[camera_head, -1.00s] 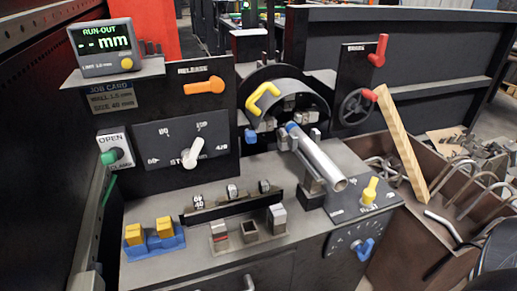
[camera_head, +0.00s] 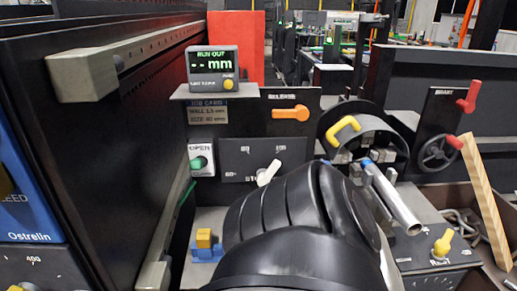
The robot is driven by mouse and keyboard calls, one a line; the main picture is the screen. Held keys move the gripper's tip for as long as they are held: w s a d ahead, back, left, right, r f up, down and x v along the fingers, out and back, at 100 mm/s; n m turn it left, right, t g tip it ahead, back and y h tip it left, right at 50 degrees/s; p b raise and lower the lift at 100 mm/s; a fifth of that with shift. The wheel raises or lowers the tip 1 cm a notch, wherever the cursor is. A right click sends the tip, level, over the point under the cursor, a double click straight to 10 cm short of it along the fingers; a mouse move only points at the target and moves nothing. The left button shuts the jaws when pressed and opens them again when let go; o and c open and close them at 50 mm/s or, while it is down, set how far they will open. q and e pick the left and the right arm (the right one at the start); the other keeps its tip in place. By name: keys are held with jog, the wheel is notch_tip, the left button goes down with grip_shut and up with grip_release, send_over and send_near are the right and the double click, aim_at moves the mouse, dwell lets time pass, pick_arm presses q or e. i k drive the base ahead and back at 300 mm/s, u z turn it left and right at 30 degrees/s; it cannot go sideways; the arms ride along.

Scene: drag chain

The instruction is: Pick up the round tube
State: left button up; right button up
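The round tube (camera_head: 395,198) is a silver pipe with a blue band at its far end. It slants from the dark round chuck (camera_head: 341,132) down toward the lower right. Its near end is open and points toward me. Part of the support under it is hidden. A large black link of my own arm fills the bottom middle of the view and covers much of the bench top beside the tube. Neither of my grippers shows.
A panel with an orange release lever (camera_head: 290,114) and a white knob (camera_head: 268,172) stands left of the chuck. A run-out display (camera_head: 212,62) sits above. A wooden board (camera_head: 486,205) leans at the right. A dark cabinet (camera_head: 110,120) with a rail fills the left.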

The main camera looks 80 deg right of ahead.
aim_at(407, 219)
jog(key=k, duration=1.45)
jog(key=z, duration=0.05)
